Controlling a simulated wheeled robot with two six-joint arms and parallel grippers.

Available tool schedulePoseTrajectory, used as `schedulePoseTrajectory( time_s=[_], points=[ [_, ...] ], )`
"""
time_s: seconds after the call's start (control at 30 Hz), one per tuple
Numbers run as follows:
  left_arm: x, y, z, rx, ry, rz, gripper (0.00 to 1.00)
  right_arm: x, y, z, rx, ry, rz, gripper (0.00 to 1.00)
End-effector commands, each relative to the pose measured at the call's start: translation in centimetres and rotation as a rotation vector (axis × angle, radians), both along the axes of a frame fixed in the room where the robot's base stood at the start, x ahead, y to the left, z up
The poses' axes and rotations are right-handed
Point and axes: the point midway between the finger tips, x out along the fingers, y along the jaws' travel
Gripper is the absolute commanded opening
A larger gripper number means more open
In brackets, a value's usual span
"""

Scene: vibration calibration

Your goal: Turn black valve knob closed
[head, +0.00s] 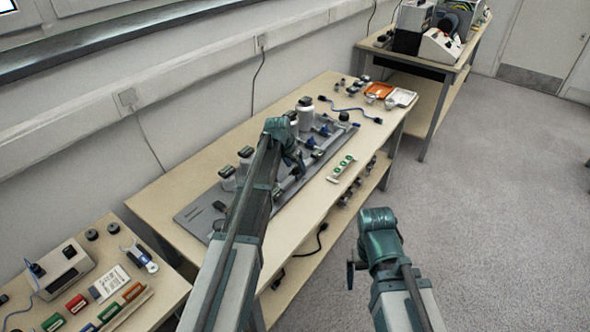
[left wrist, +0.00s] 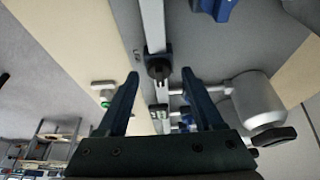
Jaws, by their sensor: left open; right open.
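Another black knob (left wrist: 273,136) caps a silver canister at the right. In the head view my left gripper (head: 298,162) is over the pipe rig and hides part of it. My right gripper (head: 352,274) is open and empty, off the table's front side.
The rig stands on a grey board (head: 195,218) on a wooden table (head: 150,200). Black-topped canisters (head: 305,115) stand behind. An orange tray (head: 379,90) is at the far end. Open floor lies right.

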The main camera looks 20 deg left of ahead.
Motion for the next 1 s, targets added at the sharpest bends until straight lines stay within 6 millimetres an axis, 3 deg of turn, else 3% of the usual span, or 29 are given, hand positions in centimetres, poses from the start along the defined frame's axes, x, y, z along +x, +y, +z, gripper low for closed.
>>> schedulePoseTrajectory(
  time_s=[0.13,0.5,1.0],
  points=[
    [-0.02,-0.01,0.08,0.000,0.000,0.000,0.66,0.00,0.00,0.08,0.000,0.000,0.000,1.00],
    [-0.02,-0.01,0.07,0.000,0.000,0.000,0.00,0.00,-0.01,0.07,0.000,0.000,0.000,1.00],
    [-0.09,-0.16,0.07,0.000,-0.001,0.101,0.00,0.00,-0.01,0.07,0.000,0.000,0.000,1.00]
  ],
)
